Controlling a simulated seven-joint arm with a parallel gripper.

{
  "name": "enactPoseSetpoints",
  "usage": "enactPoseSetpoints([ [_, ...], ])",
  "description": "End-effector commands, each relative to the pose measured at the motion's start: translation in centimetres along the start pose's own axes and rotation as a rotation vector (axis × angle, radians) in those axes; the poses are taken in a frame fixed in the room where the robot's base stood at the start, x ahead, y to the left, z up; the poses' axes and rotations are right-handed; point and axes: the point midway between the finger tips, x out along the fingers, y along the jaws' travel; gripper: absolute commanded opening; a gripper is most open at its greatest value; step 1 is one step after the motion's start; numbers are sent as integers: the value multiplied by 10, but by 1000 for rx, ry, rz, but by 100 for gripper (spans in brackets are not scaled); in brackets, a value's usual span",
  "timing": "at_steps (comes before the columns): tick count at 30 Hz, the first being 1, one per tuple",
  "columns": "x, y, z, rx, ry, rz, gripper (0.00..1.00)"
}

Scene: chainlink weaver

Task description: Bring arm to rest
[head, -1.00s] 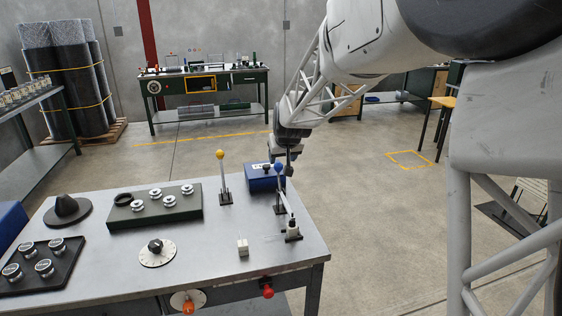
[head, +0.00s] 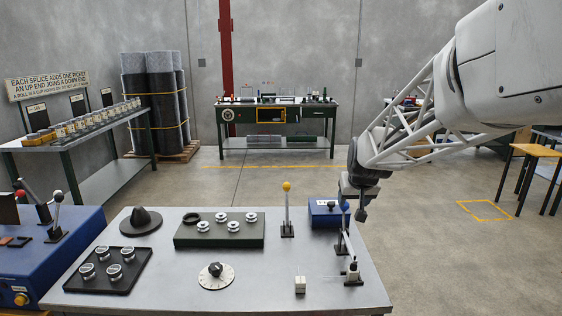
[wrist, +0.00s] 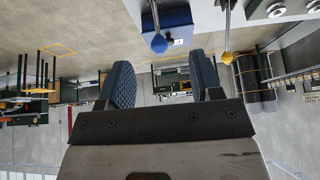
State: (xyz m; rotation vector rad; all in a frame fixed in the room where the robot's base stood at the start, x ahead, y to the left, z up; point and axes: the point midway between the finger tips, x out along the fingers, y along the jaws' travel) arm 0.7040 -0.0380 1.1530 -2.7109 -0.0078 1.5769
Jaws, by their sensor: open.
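My gripper (head: 362,198) hangs at the end of my arm, above the right part of the metal table (head: 150,300) in the head view. In the wrist view its two blue ribbed fingers (wrist: 164,88) stand apart with nothing between them. A blue-knobbed lever (head: 342,240) stands close to the gripper in the head view. The blue knob (wrist: 159,44) also shows beyond the fingers in the wrist view. I cannot tell if the gripper touches the lever.
A yellow-knobbed lever (head: 287,212), a blue box (head: 322,218), a green block with white spools (head: 200,242), a dial (head: 215,283) and a black tray (head: 80,280) are on the table. A blue console (head: 40,270) stands left.

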Motion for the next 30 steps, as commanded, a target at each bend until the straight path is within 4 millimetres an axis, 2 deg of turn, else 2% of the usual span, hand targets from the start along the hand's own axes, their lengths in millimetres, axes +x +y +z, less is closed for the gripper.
enactPoseSetpoints([
  [1, -13, -3, 12, 0, -8, -1, 59],
  [6, -52, -12, 59, -1, -51, -3, 59],
  [15, -110, -24, 149, 4, -128, -2, 59],
  [24, -153, -32, 246, 9, -207, 5, 59],
  [30, -171, -34, 305, 13, -252, 14, 59],
])
